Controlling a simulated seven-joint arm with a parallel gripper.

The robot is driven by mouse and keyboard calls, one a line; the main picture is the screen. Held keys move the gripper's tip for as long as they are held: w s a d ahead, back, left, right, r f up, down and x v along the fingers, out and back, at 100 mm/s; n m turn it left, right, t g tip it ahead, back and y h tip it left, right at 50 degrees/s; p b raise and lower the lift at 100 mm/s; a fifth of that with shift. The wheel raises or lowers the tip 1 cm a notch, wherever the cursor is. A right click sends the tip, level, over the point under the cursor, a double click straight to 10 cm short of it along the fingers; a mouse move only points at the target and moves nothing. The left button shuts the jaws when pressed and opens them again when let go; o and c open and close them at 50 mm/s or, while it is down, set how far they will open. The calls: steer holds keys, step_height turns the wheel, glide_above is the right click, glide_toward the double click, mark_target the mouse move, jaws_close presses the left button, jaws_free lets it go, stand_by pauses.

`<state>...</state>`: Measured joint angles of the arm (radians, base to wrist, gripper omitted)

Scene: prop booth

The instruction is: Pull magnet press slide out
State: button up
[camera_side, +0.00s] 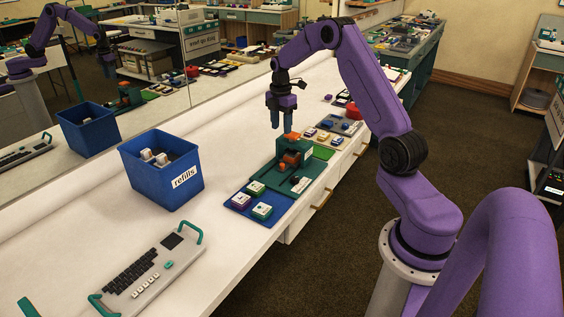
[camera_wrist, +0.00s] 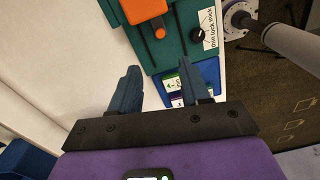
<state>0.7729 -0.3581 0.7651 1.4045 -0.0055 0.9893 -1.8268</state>
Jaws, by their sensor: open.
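The magnet press (camera_side: 318,190) is a green machine on the white bench. An orange block (camera_side: 292,135) sits at its top, and a darker orange-brown part (camera_side: 290,159) sits lower at its front. I cannot tell for sure which part is the slide. In the wrist view an orange block (camera_wrist: 143,9) shows at the top edge, cut off by the frame, with a dark rod and small orange tip below it on the green body (camera_wrist: 178,42). My gripper (camera_side: 283,127) points down just above the press, open and empty. Its fingers (camera_wrist: 160,68) show apart in the wrist view.
A blue tray (camera_side: 240,216) with several small boxes stands in front of the press. A blue "refills" bin (camera_side: 161,185) is to the left, and a keyboard device (camera_side: 148,272) lies nearer. More trays (camera_side: 331,128) lie behind. A mirror runs along the wall.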

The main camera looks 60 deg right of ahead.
mark_target(282, 164)
step_height(282, 164, down, 15)
steer(key=shift+s+f, duration=0.1)
steer(key=shift+s, duration=0.05)
stand_by(0.4)
steer(key=shift+a, duration=0.1)
jaws_close()
